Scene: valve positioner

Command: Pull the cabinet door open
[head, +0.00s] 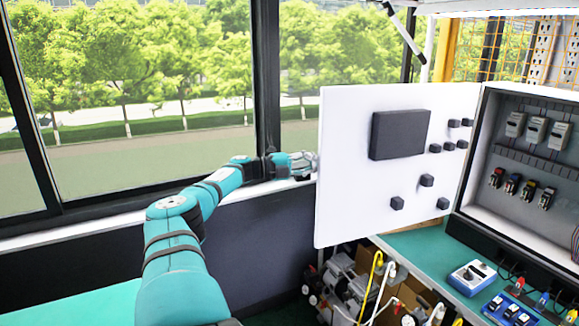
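The white cabinet door (347,190) stands swung wide open, hinged at its right edge to the grey cabinet (519,170). A dark rectangular panel and several dark knobs sit on the door's visible face. My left gripper (306,164) is at the door's free left edge. Its fingertips are partly hidden behind or at that edge, so I cannot tell whether it grips the door or is open. My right gripper is not in view.
A green bench top (424,252) under the cabinet holds a blue-and-white device (473,277) and a blue module (510,311). Cables and parts (370,290) fill the space below the door. A window with dark frames stands behind my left arm.

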